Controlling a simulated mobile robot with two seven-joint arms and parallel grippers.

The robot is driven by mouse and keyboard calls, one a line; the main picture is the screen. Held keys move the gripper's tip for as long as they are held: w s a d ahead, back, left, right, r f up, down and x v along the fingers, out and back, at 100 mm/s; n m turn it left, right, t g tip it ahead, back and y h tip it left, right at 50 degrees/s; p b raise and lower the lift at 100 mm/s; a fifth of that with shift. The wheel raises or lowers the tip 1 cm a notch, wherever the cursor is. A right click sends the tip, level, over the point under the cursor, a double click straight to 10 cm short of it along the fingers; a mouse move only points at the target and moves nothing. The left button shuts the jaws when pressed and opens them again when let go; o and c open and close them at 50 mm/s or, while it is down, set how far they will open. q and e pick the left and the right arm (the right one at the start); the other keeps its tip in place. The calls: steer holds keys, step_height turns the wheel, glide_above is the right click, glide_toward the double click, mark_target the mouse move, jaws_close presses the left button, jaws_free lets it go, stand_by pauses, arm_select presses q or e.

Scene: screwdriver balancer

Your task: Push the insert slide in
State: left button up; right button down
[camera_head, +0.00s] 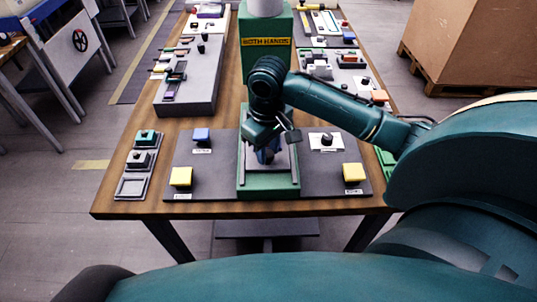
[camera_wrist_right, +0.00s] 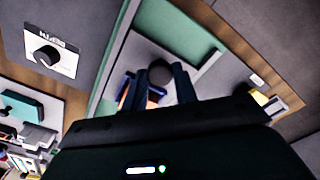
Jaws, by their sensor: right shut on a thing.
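The insert slide (camera_head: 284,178) is a grey plate in a green frame (camera_head: 268,193) at the front middle of the table. In the right wrist view the grey slide plate (camera_wrist_right: 143,50) lies inside the green frame (camera_wrist_right: 180,28). My right gripper (camera_head: 267,157) reaches down over the plate from above. It is shut on a dark round knob (camera_wrist_right: 160,72), which sits between the fingertips in the wrist view. Some blue and orange shows beside the fingers there. The gripper hides the middle of the slide in the head view. My left gripper is not in view.
Yellow buttons (camera_head: 181,176) and (camera_head: 354,172) flank the frame on dark panels. A green post (camera_head: 265,62) labelled BOTH HANDS stands behind. Trays of parts line both table sides.

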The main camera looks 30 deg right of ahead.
steer(key=w, duration=0.1)
steer(key=w+d, duration=0.1)
steer(key=w+d+p, duration=0.1)
steer(key=w, duration=0.1)
steer(key=shift+w+d, duration=0.1)
steer(key=shift+d, duration=0.15)
steer(key=c, duration=1.1)
jaws_free()
